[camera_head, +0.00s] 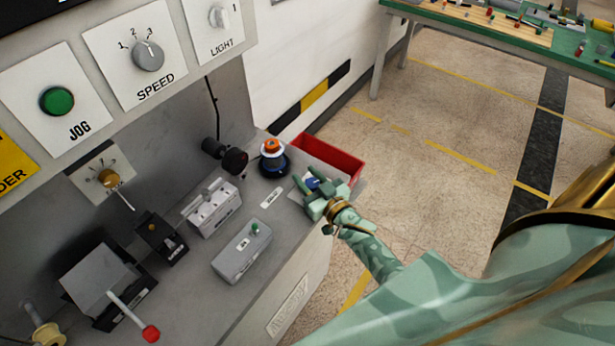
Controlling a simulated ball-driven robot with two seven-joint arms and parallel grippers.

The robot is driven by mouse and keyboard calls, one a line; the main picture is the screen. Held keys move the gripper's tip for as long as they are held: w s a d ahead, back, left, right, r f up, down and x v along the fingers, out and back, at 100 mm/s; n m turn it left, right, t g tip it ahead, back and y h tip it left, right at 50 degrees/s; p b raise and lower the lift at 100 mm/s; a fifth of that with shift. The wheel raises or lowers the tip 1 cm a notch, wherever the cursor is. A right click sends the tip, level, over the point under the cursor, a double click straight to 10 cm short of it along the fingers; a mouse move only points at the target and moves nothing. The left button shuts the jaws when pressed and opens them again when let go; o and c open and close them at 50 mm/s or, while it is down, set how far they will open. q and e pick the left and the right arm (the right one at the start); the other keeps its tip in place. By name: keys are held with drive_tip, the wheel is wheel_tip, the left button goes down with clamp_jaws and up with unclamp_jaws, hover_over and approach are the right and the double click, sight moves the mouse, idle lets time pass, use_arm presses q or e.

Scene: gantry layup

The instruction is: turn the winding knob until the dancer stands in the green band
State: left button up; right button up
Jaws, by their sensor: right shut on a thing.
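My right gripper (308,186) is at the right end of the grey bench, in front of the red tray. It is shut on a small blue thing (314,183), mostly hidden by the fingers; I cannot tell if this is the winding knob. A black round knob (235,160) on a dark shaft sticks out of the panel behind the bench, apart from the gripper. A brass knob (110,178) sits on a plate with a dial at the left. I cannot make out the dancer or a green band. My left gripper is not in view.
The grey bench (197,262) carries a dark-blue base with an orange top (271,148), a grey box with a green button (242,252), a grey clamp block (212,207) and a red-ended lever (150,333). An open red bin (331,160) stands beyond the gripper.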

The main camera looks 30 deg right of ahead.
idle(0.5)
drive_tip(key=o, duration=1)
drive_tip(key=shift+s, duration=0.1)
drive_tip(key=s, duration=0.5)
drive_tip(key=s+p, duration=0.1)
drive_tip(key=s, duration=1)
drive_tip(key=shift+d, duration=0.35)
